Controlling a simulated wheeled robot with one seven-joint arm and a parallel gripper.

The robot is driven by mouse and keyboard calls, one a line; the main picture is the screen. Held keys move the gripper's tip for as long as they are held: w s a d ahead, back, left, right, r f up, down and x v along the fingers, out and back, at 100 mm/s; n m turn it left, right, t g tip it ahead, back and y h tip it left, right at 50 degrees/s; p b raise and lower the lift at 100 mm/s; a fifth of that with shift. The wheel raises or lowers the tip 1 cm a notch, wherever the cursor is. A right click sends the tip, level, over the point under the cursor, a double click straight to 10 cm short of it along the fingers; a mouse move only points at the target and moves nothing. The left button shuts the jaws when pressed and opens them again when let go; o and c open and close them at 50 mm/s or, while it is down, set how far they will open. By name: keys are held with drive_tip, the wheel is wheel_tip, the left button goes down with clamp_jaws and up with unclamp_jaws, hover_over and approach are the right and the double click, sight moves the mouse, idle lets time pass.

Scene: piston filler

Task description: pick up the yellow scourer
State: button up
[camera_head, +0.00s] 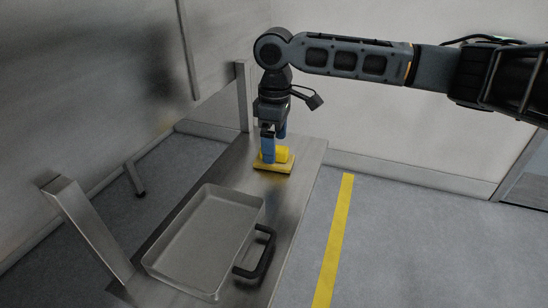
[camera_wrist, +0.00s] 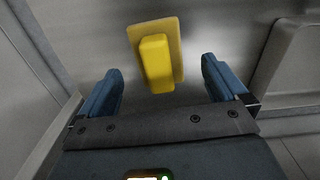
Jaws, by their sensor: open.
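The yellow scourer (camera_head: 282,155) has a flat base and a raised block grip on top. It lies on the far end of the metal bench (camera_head: 302,187). In the wrist view the scourer (camera_wrist: 157,62) is ahead of the fingertips, roughly midway between the two blue fingers. My gripper (camera_head: 272,144) is open, pointing down close above the scourer, and partly hides it in the head view. In the wrist view my gripper (camera_wrist: 161,80) is empty. Whether a finger touches the scourer cannot be told.
A grey metal tray (camera_head: 205,198) stands on the near part of the bench, beside a black handle (camera_head: 262,254). Metal posts (camera_head: 88,228) rise along the left side. A wall is behind the bench's far end. A yellow floor stripe (camera_head: 335,240) runs on the right, where the floor is clear.

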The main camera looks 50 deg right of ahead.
drive_tip(key=shift+d+f, duration=0.15)
drive_tip(key=shift+f, duration=1.55)
drive_tip(key=c, duration=1.1)
drive_tip(key=shift+c, duration=0.2)
drive_tip(key=shift+r, duration=0.55)
wheel_tip(320, 180, up, 3)
drive_tip(key=shift+w+f, duration=0.1)
drive_tip(key=s+d+r, duration=0.4)
drive_tip(key=s+r, duration=0.3)
drive_tip(key=s, duration=0.3)
drive_tip(key=shift+s+d, duration=0.25)
drive_tip(key=shift+s, duration=0.15)
drive_tip(key=shift+r, duration=0.1)
